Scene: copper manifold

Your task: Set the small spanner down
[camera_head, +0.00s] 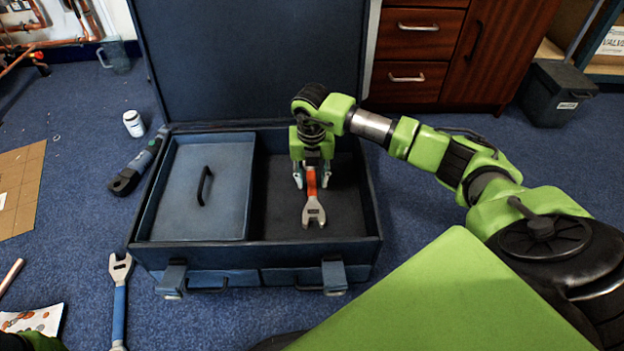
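The small spanner (314,212) has an orange handle and a grey open jaw. It lies in the right compartment of the open blue toolbox (255,249), jaw toward the front. My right gripper (312,182) points down over the handle, with one fingertip on each side. Gaps show between the fingers and the handle, so it looks open. The far end of the handle is hidden under the gripper. Only a bit of my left arm shows at the bottom left corner; its gripper is out of view.
A blue lid with a black handle (203,186) covers the toolbox's left compartment. The raised toolbox lid (250,60) stands behind. A larger blue-handled spanner (119,300), a power tool (135,168) and a white bottle (133,123) are on the carpet to the left.

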